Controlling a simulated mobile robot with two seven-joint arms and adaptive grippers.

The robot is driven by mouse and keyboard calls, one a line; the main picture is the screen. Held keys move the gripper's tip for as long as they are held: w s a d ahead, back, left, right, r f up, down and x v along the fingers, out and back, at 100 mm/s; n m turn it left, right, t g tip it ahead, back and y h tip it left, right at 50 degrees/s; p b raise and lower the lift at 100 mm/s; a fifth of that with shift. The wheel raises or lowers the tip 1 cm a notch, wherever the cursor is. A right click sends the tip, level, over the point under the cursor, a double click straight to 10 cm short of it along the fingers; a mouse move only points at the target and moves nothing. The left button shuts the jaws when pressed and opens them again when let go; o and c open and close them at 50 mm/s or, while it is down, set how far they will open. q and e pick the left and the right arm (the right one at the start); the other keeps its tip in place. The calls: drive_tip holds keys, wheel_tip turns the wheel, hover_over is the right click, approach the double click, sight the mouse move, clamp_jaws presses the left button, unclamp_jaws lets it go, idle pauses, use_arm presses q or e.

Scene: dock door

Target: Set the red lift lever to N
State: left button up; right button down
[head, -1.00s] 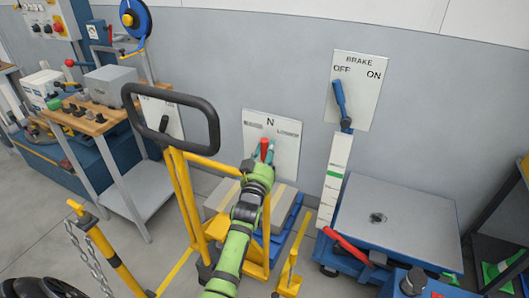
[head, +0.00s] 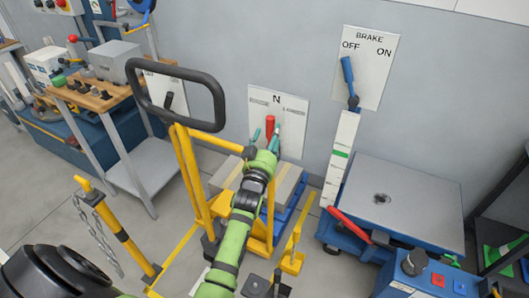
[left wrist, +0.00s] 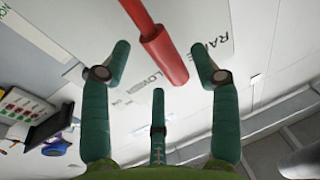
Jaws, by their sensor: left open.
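The red lift lever (head: 270,124) stands in front of a white plate (head: 294,128) marked N at the top, with small labels either side. In the head view its red grip points up, slightly left of the N. In the left wrist view the lever (left wrist: 165,55) reaches in from the top, its grip end between the spread fingertips, touching neither side finger visibly. RAISE and LOWER letters show behind it. My left gripper (head: 265,138) is open around the lever; its green fingers also show in the left wrist view (left wrist: 162,58). My right gripper is not in view.
A black-handled yellow cart frame (head: 190,150) stands just left of the lever. A BRAKE plate with a blue lever (head: 348,80) is to the right, above a blue-framed lift table (head: 395,200). A yellow post with chain (head: 115,225) stands front left.

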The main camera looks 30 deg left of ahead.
use_arm(q)
drive_tip(key=v, duration=0.8)
drive_tip(key=shift+s, duration=0.35)
drive_tip(key=shift+d+f, duration=0.1)
